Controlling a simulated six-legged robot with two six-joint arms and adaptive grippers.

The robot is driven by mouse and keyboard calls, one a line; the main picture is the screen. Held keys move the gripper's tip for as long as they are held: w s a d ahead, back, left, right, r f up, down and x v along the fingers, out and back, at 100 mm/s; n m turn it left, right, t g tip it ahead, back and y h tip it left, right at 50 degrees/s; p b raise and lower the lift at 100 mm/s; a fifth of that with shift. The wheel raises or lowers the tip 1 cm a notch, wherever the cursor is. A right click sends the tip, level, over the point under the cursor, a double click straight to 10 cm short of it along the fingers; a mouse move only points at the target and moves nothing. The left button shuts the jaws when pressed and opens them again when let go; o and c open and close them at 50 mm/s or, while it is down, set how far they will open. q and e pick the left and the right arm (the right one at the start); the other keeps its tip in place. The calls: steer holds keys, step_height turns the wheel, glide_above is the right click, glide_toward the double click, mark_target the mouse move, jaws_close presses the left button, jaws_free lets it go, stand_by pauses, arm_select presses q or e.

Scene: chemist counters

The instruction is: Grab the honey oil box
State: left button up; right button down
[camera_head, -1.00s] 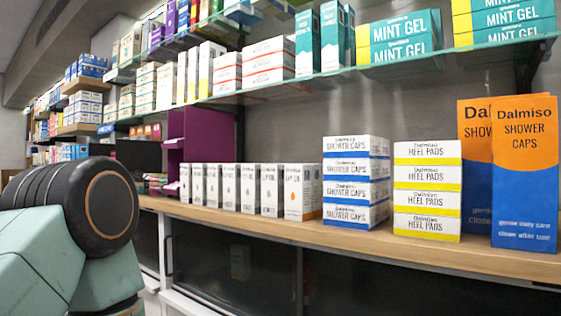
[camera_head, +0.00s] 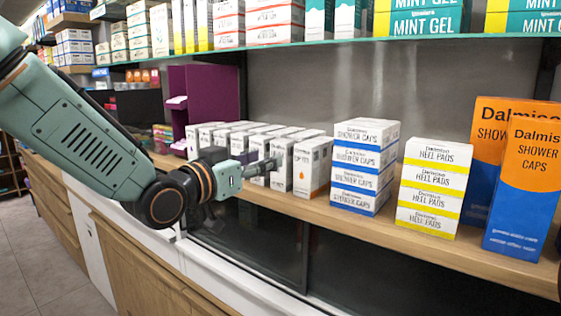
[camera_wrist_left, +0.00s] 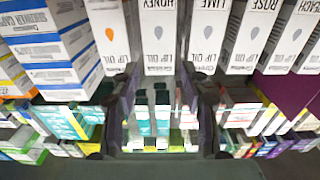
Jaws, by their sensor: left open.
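The honey oil box is white with a grey drop and the word HONEY. It shows in the left wrist view (camera_wrist_left: 158,38) between an orange-drop lip oil box (camera_wrist_left: 107,35) and the LIME box (camera_wrist_left: 208,35). In the head view it appears to be the box second from the right end of the lip oil row (camera_head: 284,160), partly hidden. My left gripper (camera_head: 268,167) is in front of that row. In the left wrist view its open fingers (camera_wrist_left: 162,105) are spread, with the honey box ahead between them; no contact shows.
Shower caps boxes (camera_head: 362,170) and heel pads boxes (camera_head: 433,190) stand to the right on the wooden counter (camera_head: 400,233). Tall orange and blue boxes (camera_head: 525,190) stand further right. A purple display (camera_head: 200,98) is behind left. A glass shelf (camera_head: 300,43) runs above.

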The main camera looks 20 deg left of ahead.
mark_target(283, 152)
arm_select(q)
steer(key=p+x, duration=0.2)
steer(key=x, duration=0.4)
steer(key=shift+w+d+r, duration=0.1)
steer(key=shift+w+d, duration=0.1)
steer(key=shift+w, duration=0.6)
steer(key=shift+d, duration=0.1)
steer(key=c, duration=0.7)
